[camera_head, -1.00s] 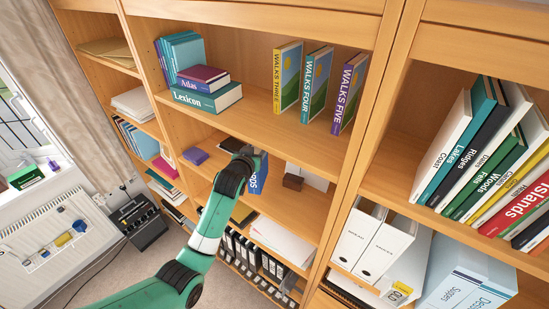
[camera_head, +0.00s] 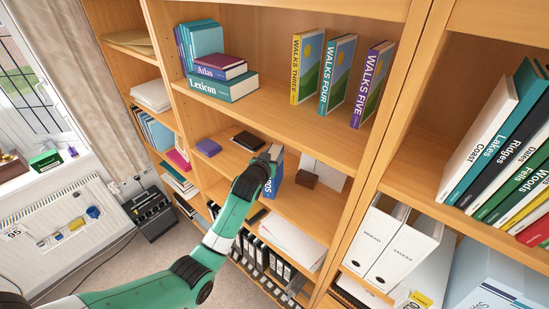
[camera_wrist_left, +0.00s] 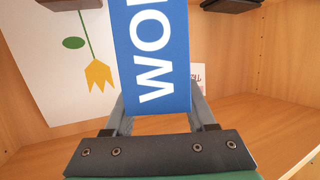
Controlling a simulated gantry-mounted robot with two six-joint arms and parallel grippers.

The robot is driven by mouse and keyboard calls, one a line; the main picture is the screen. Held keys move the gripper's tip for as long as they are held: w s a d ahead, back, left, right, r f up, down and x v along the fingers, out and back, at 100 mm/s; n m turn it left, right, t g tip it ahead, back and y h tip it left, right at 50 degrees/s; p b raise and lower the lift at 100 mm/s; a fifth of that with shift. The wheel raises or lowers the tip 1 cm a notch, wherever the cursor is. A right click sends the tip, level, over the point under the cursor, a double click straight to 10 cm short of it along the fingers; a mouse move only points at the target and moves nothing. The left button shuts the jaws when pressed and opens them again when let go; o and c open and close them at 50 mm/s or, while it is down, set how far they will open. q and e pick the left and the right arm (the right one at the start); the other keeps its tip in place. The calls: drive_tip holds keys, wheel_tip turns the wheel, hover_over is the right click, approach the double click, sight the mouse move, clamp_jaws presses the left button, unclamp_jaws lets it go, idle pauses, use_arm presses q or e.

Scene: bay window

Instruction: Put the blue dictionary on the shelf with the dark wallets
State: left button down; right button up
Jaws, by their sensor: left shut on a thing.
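The blue dictionary (camera_head: 275,172) is in my left gripper (camera_head: 270,160), in the middle shelf bay of the head view. The left wrist view shows its blue face with white letters (camera_wrist_left: 155,60) between the two fingers, which are shut on it. A black wallet (camera_head: 248,140) lies flat on this shelf (camera_head: 285,205), behind and left of the gripper. A dark brown wallet or block (camera_head: 306,180) lies just right of the book. I cannot tell whether the book's lower edge touches the shelf. My right gripper is out of view.
A small purple item (camera_head: 208,147) lies left on the same shelf. A white card (camera_head: 327,172) leans at the back right; its yellow tulip (camera_wrist_left: 98,75) shows in the wrist view. A divider stands right.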

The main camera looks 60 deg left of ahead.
use_arm(q)
drive_tip(key=shift+c, duration=1.1)
unclamp_jaws()
drive_tip(key=shift+f, duration=0.15)
